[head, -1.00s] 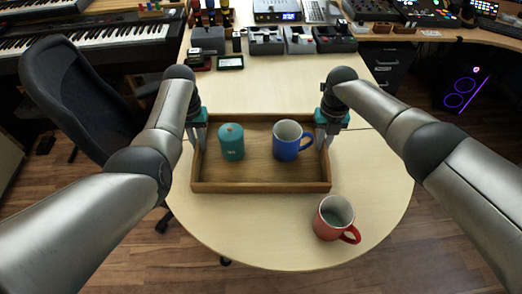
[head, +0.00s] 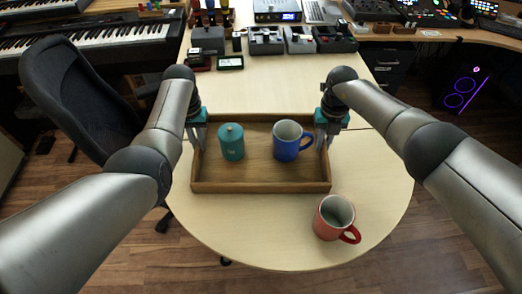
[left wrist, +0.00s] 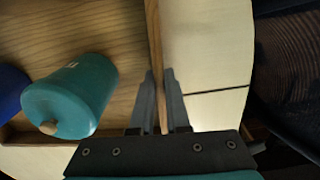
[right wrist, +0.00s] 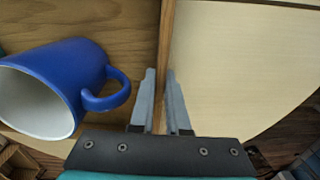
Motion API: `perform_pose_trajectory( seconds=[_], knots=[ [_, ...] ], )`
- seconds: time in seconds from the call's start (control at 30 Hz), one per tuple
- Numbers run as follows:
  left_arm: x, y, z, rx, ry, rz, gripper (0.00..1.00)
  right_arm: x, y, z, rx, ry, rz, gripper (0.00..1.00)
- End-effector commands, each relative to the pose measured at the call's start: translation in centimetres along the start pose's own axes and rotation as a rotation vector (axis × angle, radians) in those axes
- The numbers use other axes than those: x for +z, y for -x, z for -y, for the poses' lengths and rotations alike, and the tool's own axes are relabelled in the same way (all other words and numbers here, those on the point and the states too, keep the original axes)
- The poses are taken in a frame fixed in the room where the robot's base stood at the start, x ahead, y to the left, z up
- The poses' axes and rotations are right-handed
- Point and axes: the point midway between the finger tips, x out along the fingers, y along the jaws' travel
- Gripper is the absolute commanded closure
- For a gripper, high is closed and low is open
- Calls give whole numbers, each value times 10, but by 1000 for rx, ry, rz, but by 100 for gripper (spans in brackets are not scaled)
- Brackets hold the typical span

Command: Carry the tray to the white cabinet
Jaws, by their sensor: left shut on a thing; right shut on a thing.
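The wooden tray (head: 262,187) is on the round end of the pale table. It holds a teal lidded jar (head: 231,143) on its left and a blue mug (head: 287,142) on its right, both upright. My left gripper (head: 199,140) is shut on the tray's left wall, which stands between its fingers in the left wrist view (left wrist: 160,95). My right gripper (head: 323,142) is shut on the right wall, also seen in the right wrist view (right wrist: 161,95). I cannot tell whether the tray touches the table. No white cabinet is clearly recognisable.
A red mug (head: 333,217) stands on the table (head: 260,235) just in front of the tray's right corner. A dark chair (head: 85,100) is close on the left. Several devices and a keyboard (head: 90,43) line the back. Wood floor is open at front.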

Motion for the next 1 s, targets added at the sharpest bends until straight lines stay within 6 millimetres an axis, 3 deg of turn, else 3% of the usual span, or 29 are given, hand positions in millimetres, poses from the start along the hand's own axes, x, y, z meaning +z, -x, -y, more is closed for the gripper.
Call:
perform_pose_trajectory(
  seconds=[0.37,1.0],
  knots=[
    [-1,8,0,0,0,-3,100,2,9,0,1,0,4,100],
    [-1,50,0,-1,0,-2,100,2,50,0,1,0,4,100]
  ],
)
